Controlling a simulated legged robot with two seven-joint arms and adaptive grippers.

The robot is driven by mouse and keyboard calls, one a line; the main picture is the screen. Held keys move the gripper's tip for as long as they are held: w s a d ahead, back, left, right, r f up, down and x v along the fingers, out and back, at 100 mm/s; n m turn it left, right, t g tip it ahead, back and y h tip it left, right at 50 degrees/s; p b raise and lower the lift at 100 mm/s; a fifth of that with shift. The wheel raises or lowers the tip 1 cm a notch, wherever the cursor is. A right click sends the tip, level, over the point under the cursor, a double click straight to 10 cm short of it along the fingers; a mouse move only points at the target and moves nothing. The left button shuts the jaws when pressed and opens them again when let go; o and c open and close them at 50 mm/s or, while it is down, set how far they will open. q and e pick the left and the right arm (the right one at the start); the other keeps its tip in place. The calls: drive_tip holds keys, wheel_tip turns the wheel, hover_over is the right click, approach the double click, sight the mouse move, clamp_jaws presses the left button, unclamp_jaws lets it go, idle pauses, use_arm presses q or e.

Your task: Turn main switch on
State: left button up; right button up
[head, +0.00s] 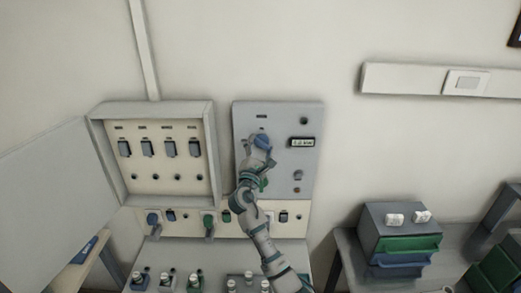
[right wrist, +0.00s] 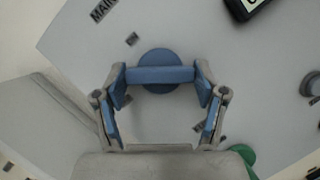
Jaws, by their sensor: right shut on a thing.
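The main switch is a blue rotary knob (head: 262,140) on the grey wall panel (head: 310,120). In the right wrist view the knob (right wrist: 158,58) is a round disc with a straight bar handle across it, and the bar lies nearly level in that picture. My right gripper (head: 259,149) is at the knob. In the right wrist view its two fingers (right wrist: 161,80) are shut on the ends of the bar. A partly cut-off "MAIN" label (right wrist: 103,10) is at the upper left there. My left gripper is not in view.
A small display (head: 302,142) sits right of the knob. An open breaker box (head: 155,107) with several dark switches is to the left, its door (head: 50,190) swung left. Sockets with plugs (head: 208,222) line the strip below. A drawer unit (head: 385,220) stands on the right.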

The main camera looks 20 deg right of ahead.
drive_tip(key=shift+a+f+m+g, duration=0.1)
drive_tip(key=shift+m+g, duration=0.4)
drive_tip(key=shift+m, duration=0.7)
drive_tip(key=m+g, duration=0.1)
drive_tip(key=m, duration=0.2)
drive_tip(key=shift+h+p, duration=0.3)
drive_tip(key=shift+h, duration=0.1)
drive_tip(key=m+g+p, duration=0.1)
drive_tip(key=m, duration=0.2)
drive_tip(key=shift+m+g, duration=0.3)
drive_tip(key=shift+m+g+y+p, duration=0.4)
drive_tip(key=shift+m+p, duration=0.2)
drive_tip(key=shift+m, duration=0.5)
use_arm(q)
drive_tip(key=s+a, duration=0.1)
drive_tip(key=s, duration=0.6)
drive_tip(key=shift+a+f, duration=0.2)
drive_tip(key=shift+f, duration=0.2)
use_arm(e)
drive_tip(key=shift+f, duration=0.1)
drive_tip(key=o, duration=1.1)
drive_tip(key=shift+w, duration=0.1)
drive_tip(key=shift+o, duration=0.2)
drive_tip(key=shift+r, duration=0.2)
